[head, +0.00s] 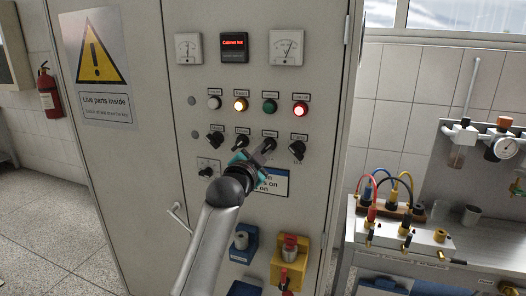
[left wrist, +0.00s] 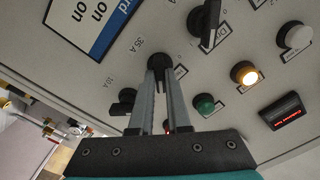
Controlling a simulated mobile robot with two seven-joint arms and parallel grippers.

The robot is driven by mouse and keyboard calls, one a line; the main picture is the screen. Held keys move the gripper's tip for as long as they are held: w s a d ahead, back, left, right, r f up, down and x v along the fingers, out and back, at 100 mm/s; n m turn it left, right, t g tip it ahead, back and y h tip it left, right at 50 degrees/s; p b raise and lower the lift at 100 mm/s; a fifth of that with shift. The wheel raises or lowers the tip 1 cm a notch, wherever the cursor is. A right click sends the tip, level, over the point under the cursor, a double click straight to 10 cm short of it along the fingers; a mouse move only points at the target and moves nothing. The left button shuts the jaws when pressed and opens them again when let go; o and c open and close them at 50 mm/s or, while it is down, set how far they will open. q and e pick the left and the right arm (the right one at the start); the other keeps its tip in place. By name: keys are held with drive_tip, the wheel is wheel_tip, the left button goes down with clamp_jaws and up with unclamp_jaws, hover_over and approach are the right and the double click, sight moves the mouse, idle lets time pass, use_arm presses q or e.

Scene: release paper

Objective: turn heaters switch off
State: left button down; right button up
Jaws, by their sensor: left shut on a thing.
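A row of black rotary switches runs across the grey cabinet door. The third switch from the left (head: 269,140) sits under the green lamp. My left gripper (head: 262,152) is shut on this switch; in the left wrist view the fingers (left wrist: 165,78) close around its black knob (left wrist: 176,62). The fingers hide part of the knob, and its label is too small to read, so I cannot tell whether it is the heaters one. Neighbouring switches stand to its left (head: 242,141) and right (head: 297,149). My right gripper is not in view.
Lit amber (head: 240,104) and red (head: 300,109) lamps sit above the switches, with a green lamp (head: 270,105) between them. A blue-and-white sign (head: 276,182) is just below my gripper. Yellow (head: 287,262) and blue (head: 243,243) boxes are lower on the door. A bench (head: 400,240) stands right.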

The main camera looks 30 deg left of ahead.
use_arm(q)
drive_tip(key=shift+r+n+p, duration=0.1)
drive_tip(key=shift+n+p, duration=0.4)
drive_tip(key=shift+p, duration=0.15)
drive_tip(key=n+p, duration=0.7)
drive_tip(key=shift+r, duration=0.1)
drive_tip(key=n+p, duration=0.3)
drive_tip(key=n, duration=0.1)
drive_tip(key=shift+n, duration=0.3)
drive_tip(key=n+p, duration=0.2)
drive_tip(key=n, duration=0.2)
drive_tip(key=shift+n, duration=0.4)
drive_tip(key=shift+f, duration=0.2)
drive_tip(key=c, duration=0.9)
unclamp_jaws()
